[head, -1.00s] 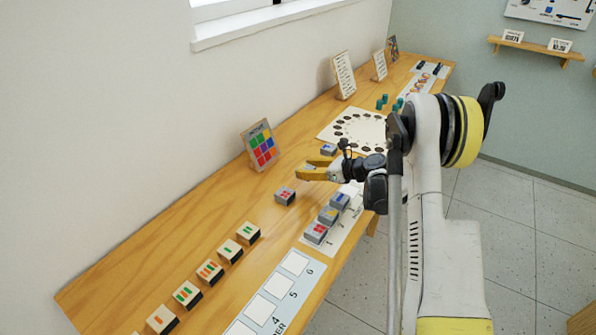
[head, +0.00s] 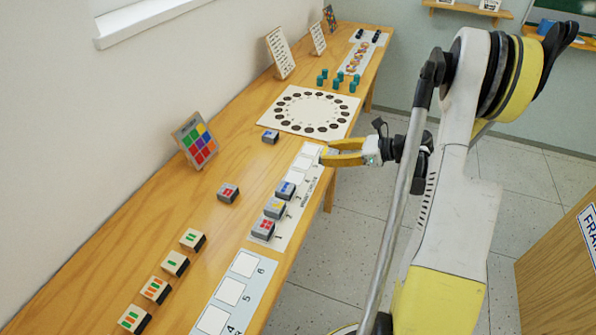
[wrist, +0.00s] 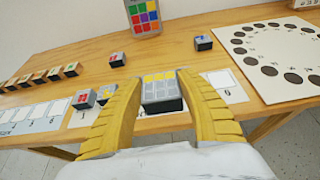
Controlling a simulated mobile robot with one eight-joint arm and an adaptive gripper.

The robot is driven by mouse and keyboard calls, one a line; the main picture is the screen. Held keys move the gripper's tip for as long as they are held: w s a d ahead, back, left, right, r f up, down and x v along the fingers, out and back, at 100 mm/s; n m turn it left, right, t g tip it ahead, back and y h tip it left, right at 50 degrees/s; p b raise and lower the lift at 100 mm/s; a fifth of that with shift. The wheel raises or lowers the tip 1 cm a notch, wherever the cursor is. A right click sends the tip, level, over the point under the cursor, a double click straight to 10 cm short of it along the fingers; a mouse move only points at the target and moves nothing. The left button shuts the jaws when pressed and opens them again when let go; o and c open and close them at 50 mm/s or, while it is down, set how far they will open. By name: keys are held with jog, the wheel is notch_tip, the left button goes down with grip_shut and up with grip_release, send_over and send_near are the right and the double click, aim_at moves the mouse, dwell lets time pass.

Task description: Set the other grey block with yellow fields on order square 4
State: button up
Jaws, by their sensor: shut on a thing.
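My gripper (head: 332,152) is at the right edge of the table, near the far end of the order strip. In the wrist view its yellow fingers (wrist: 155,82) are shut on a grey block with yellow fields (wrist: 160,92), pattern side showing. In the head view I cannot make that block out. The order strip (head: 309,182) has a red-field block (head: 263,229) on square 1, a yellow-field block (head: 275,207) on square 2 and a blue-field block (head: 285,190) on square 3. Square 4 (head: 296,175) looks empty. The held block and fingers hide part of the strip in the wrist view.
A loose red-field block (head: 228,193) and a loose blue-field block (head: 270,137) lie left of the strip. A pattern card (head: 196,140) stands by the wall. A round-hole board (head: 312,110) lies beyond. Several striped blocks (head: 155,290) stand near another numbered strip (head: 250,288).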

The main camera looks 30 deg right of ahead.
jog(key=b, duration=0.4)
send_over(295, 178)
notch_tip(295, 178, down, 7)
jog(key=shift+f+b, duration=1.25)
jog(key=shift+f, duration=0.6)
jog(key=shift+f, duration=0.1)
jog(key=shift+f, duration=0.1)
jog(key=o, duration=0.8)
jog(key=shift+o, duration=0.2)
